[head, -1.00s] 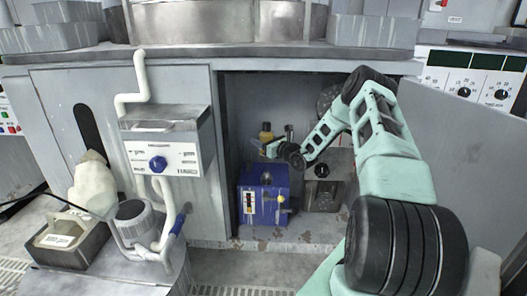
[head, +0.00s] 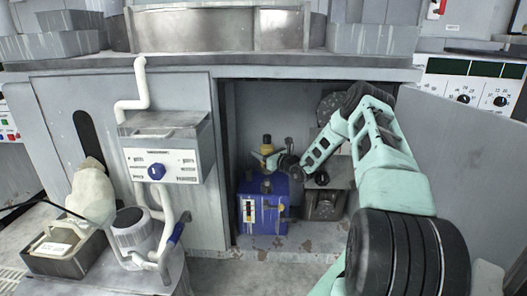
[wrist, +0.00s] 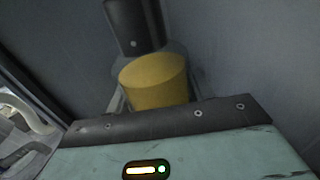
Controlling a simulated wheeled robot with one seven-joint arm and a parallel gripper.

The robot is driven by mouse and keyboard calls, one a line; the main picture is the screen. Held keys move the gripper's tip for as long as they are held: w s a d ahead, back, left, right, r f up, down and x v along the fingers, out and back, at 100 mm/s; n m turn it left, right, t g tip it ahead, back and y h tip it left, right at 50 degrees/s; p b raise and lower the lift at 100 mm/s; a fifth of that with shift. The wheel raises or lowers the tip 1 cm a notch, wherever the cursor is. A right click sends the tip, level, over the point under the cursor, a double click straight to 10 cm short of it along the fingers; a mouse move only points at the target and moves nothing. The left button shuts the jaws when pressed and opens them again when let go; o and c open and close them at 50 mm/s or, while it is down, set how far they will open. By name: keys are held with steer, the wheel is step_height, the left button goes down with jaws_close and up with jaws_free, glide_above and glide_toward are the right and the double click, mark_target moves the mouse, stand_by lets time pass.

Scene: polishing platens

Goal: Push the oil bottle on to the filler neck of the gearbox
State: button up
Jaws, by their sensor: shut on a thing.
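The oil bottle (head: 266,149) is a small yellow bottle with a dark end on top, above the blue gearbox (head: 280,213) inside the open cabinet bay. My gripper (head: 268,157) is shut on the bottle and holds it roughly upright. In the wrist view the bottle's yellow part (wrist: 154,82) shows beyond the edge of my gripper (wrist: 155,104), with a black cylinder (wrist: 135,27) past it. The filler neck (head: 267,187) seems to be the small dark fitting on top of the gearbox. A gap shows between bottle and gearbox. The exact alignment cannot be told.
A grey metal box (head: 325,205) stands right of the gearbox under my arm. The bay's left panel (head: 213,150) and the open door (head: 455,165) bound the space. A grey control box (head: 165,150) with pipes hangs at left.

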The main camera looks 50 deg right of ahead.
steer(key=shift+f+b, duration=0.65)
steer(key=shift+f, duration=0.9)
steer(key=shift+p, duration=0.7)
stand_by(0.5)
steer(key=shift+f+b, duration=0.85)
steer(key=shift+f, duration=0.9)
steer(key=o, duration=1.4)
steer(key=s+p, duration=0.1)
steer(key=s, duration=0.4)
steer(key=s+p, duration=0.2)
steer(key=s, duration=0.4)
steer(key=s+p, duration=0.1)
steer(key=s, duration=0.5)
steer(key=shift+s+a+p, duration=0.2)
steer(key=shift+a+p, duration=0.15)
steer(key=shift+a, duration=0.05)
